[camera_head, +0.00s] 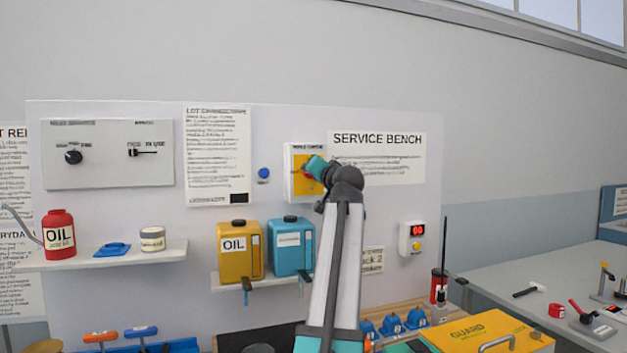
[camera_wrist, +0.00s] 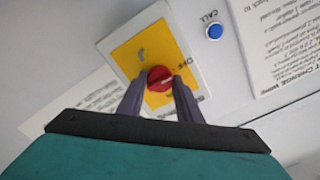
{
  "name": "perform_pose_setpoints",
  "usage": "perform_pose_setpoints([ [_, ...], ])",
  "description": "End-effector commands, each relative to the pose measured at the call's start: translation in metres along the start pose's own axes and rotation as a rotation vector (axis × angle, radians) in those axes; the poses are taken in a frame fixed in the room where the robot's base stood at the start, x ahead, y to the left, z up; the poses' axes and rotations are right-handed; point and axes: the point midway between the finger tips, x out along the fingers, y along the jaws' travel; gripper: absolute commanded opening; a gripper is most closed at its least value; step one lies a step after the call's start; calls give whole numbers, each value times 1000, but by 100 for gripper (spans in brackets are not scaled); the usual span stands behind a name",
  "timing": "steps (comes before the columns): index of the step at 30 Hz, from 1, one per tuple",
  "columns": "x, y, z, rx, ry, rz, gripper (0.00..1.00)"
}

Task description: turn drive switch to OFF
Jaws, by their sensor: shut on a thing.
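The drive switch is a red round knob (camera_wrist: 160,78) on a yellow plate (camera_wrist: 138,52) in a white box (camera_wrist: 105,45). In the wrist view the lettering OFF shows just right of the knob. A pale line is on the knob's face, but I cannot tell surely which position it marks. My gripper (camera_wrist: 160,88) is shut on the knob, one grey finger on each side. In the head view the white box (camera_head: 291,190) hangs on the panel, and my gripper (camera_head: 313,169) reaches it from the right, hiding most of the knob.
A blue call button (camera_wrist: 214,31) sits beside the box, also seen in the head view (camera_head: 263,173). Below are a yellow oil can (camera_head: 238,262) and a teal can (camera_head: 284,258) on a shelf (camera_head: 225,286). A notice (camera_head: 218,150) hangs to the left.

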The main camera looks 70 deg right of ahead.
Motion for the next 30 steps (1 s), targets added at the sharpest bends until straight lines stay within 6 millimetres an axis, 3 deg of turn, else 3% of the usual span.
perform_pose_setpoints([
  [14, 0, 0, 1, -24, -4, 1, 10],
  [15, 0, 1, 1, -24, -4, 1, 34],
  [18, 0, 0, 1, -24, -3, 1, 50],
  [30, -2, 1, 0, -22, -1, 1, 51],
])
